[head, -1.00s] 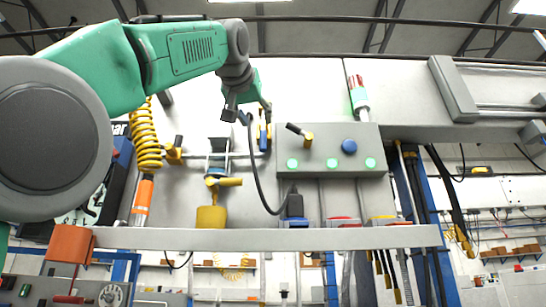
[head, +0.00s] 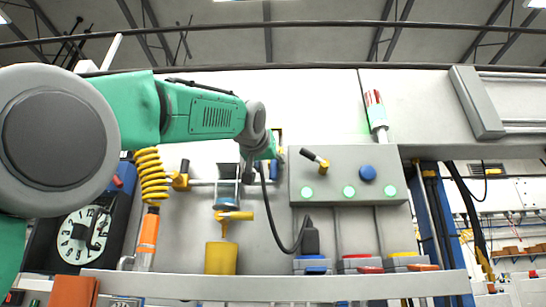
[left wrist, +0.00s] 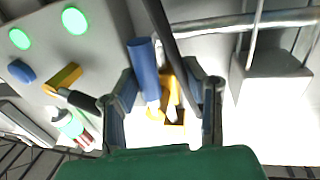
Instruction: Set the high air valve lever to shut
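The high air valve appears to be the yellow fitting (head: 277,134) high on the grey panel, with a blue lever (head: 280,153); my arm partly covers it. In the left wrist view the blue lever (left wrist: 145,68) points up in the picture from the yellow valve body (left wrist: 174,108). My left gripper (head: 262,160) is at the valve. In the left wrist view its two fingers (left wrist: 167,88) are spread, with the lever and valve body between them. I cannot tell whether a finger touches the lever. My right gripper is not in view.
A grey box (head: 350,170) with green lights, a blue button and a black-handled lever sits just right of the valve. A black cable (head: 272,215) hangs close by my gripper. A pipe, a yellow valve (head: 234,215) and a coiled yellow hose (head: 152,175) are left. A ledge (head: 280,287) runs below.

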